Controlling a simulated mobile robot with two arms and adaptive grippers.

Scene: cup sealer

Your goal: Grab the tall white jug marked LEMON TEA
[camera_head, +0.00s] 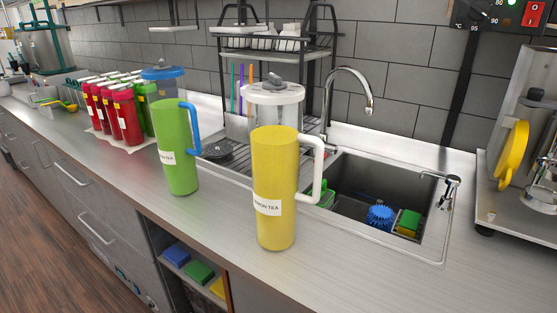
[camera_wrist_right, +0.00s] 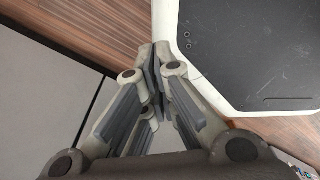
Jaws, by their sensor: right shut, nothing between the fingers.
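A tall jug (camera_head: 276,190) with a yellow body, white handle and white lid stands upright on the steel counter in the head view. Its white label reads as LEMON TEA, partly turned out of sight. A similar green jug (camera_head: 174,145) with a blue handle and blue lid stands to its left; its label ends in TEA. My right gripper (camera_wrist_right: 156,58) shows in the right wrist view, shut and empty, above the wooden floor. Neither gripper shows in the head view, and no jug shows in the wrist view.
A sink (camera_head: 375,200) with a blue brush (camera_head: 380,216) lies right of the yellow jug. A black dish rack (camera_head: 277,48) stands behind. Red and green bottles (camera_head: 127,115) stand at left. A steel machine (camera_head: 525,140) stands at right. The counter's front strip (camera_head: 215,215) is clear.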

